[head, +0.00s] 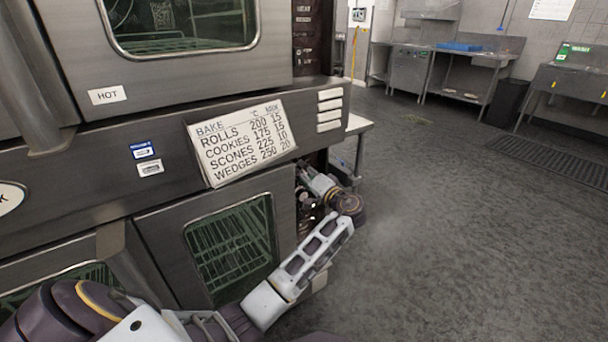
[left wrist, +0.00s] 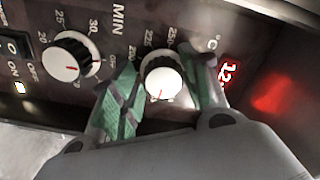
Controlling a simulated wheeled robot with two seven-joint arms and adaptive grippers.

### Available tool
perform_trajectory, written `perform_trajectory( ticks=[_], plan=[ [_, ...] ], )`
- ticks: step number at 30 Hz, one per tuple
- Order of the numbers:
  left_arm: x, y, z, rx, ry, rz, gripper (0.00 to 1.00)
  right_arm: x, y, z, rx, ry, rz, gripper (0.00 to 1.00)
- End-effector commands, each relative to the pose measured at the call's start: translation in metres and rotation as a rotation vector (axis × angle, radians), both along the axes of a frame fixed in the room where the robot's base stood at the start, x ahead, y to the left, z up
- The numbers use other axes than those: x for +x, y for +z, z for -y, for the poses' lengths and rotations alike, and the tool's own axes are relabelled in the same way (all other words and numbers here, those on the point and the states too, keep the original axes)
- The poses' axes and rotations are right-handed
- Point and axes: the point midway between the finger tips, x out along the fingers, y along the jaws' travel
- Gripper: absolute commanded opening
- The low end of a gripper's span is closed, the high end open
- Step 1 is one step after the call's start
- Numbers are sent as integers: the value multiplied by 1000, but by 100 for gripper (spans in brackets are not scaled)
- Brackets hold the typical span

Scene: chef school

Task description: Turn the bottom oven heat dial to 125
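In the left wrist view a round white dial (left wrist: 163,82) with a red pointer line sits on the dark control panel, with numbers such as 225 and 250 beside it. My left gripper (left wrist: 162,72) has its green-padded fingers on either side of this dial. They stand apart at about its width; whether both pads touch it is unclear. In the head view my left gripper (head: 312,190) reaches to the lower panel at the oven's right edge. My right gripper is not in view.
A second white dial (left wrist: 72,62), marked MIN, and an on/off switch (left wrist: 14,47) are on the same panel. A bake chart (head: 240,142) hangs above the lower oven door (head: 158,245). The floor to the right is clear.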

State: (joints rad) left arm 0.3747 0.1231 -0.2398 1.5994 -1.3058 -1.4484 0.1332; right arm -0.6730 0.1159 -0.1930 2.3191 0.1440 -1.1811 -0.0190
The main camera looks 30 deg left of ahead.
Motion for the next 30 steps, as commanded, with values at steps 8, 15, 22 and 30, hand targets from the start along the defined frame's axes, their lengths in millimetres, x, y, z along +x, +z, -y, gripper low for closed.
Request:
perform_trajectory(
  ticks=[8, 15, 22, 30],
  plan=[
    [0, 2, 0, 2, -1, 3, 59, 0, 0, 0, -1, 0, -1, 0],
    [0, 3, 2, 3, -1, 3, 59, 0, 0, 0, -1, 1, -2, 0],
    [-7, 2, 18, 2, -3, 3, 59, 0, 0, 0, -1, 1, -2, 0],
    [-21, 2, 54, 1, -3, 2, 59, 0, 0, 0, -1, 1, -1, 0]
  ],
)
